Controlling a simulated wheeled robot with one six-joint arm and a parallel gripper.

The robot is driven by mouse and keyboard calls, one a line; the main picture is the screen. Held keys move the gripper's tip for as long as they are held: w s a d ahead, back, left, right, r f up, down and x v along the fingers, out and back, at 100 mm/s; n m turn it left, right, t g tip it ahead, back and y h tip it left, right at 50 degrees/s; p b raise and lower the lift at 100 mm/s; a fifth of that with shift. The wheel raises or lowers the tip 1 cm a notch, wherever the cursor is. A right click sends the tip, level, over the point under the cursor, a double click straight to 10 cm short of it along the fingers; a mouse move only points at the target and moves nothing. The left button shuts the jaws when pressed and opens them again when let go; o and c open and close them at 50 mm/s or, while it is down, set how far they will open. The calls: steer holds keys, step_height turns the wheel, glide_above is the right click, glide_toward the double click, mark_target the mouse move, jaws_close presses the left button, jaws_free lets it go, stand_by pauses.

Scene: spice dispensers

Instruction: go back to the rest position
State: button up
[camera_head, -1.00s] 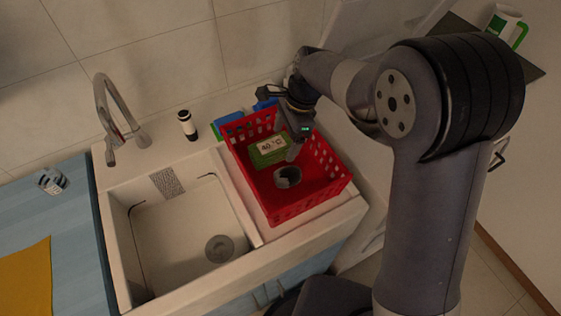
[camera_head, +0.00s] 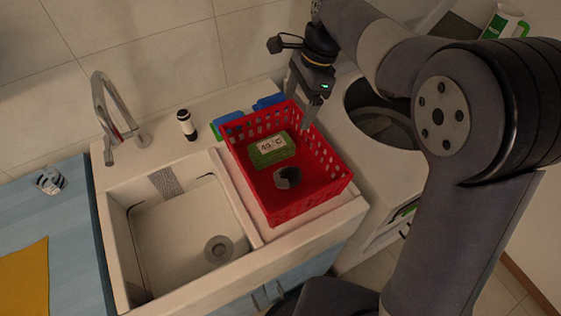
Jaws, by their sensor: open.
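My gripper (camera_head: 309,108) is at the top centre, above the far right rim of the red basket (camera_head: 297,207). Its two fingers point down and stand apart with nothing between them. My arm reaches in from the right side of the picture. Inside the basket lie a green block with a white "40 °C" label (camera_head: 271,146) and a small dark grey round item (camera_head: 288,178). The gripper looks clear of both.
The basket stands on the counter right of a white sink (camera_head: 165,246) with a tap (camera_head: 106,113). Blue sponges (camera_head: 228,119) and a black-and-white dispenser (camera_head: 187,125) stand behind. A yellow cloth (camera_head: 24,281) lies at left. A white machine with a round opening (camera_head: 375,110) is at right.

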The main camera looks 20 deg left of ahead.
steer(key=p+x, duration=0.1)
steer(key=x, duration=1)
steer(key=shift+r+p, duration=2.35)
steer(key=shift+r, duration=0.6)
